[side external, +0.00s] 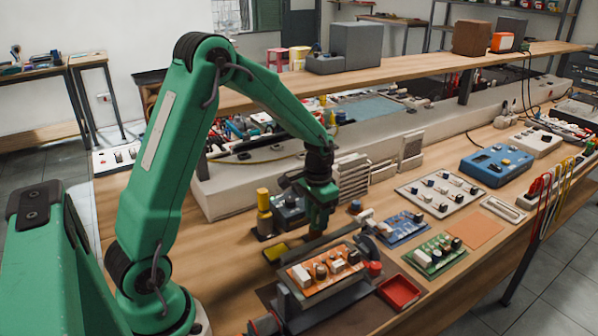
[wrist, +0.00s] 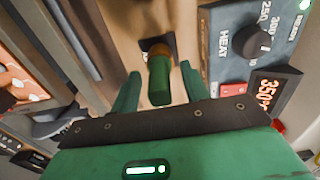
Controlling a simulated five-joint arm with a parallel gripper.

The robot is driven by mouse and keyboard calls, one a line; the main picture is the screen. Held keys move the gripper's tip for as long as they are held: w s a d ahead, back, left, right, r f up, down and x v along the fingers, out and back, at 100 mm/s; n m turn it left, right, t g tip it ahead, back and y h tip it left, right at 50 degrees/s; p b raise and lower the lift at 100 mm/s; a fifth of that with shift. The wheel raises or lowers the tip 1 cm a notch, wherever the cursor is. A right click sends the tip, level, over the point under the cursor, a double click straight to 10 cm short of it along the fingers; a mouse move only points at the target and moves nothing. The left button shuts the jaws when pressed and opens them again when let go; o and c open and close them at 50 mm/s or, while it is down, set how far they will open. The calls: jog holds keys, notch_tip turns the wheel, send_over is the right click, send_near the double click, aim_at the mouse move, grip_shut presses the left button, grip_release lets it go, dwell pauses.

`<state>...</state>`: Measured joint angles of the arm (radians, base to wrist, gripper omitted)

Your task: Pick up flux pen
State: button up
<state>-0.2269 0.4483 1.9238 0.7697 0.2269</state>
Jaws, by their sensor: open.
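A short green upright cylinder with a brown band, which I take to be the flux pen (wrist: 160,82), stands on a dark square base in the wrist view. My gripper (side external: 318,226) is open, with one green finger on each side of it in the wrist view. Gaps show between the fingers and the cylinder, so it does not look clamped. In the side view my gripper points down near the heat station, and I cannot make out the pen there for certain.
The heat station (wrist: 235,45) with its knob and lit display is close on the right in the wrist view. In the side view an orange circuit board (side external: 325,270) on a holder, a yellow-topped cylinder (side external: 264,205) and a red tray (side external: 400,291) stand nearby.

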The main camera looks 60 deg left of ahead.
jog(key=c, duration=1)
jog(key=shift+r, duration=0.15)
jog(key=shift+r, duration=0.65)
jog(key=r, duration=0.1)
jog(key=d+r, duration=0.1)
jog(key=r, duration=0.1)
jog(key=shift+s+r, duration=0.1)
jog(key=s+d+r, duration=0.3)
jog(key=d+r, duration=0.3)
jog(key=d, duration=0.4)
jog(key=shift+s, duration=0.2)
jog(key=shift+r, duration=0.1)
jog(key=s+d+r, duration=0.2)
jog(key=s+d, duration=0.2)
jog(key=s, duration=0.1)
jog(key=shift+r, duration=0.3)
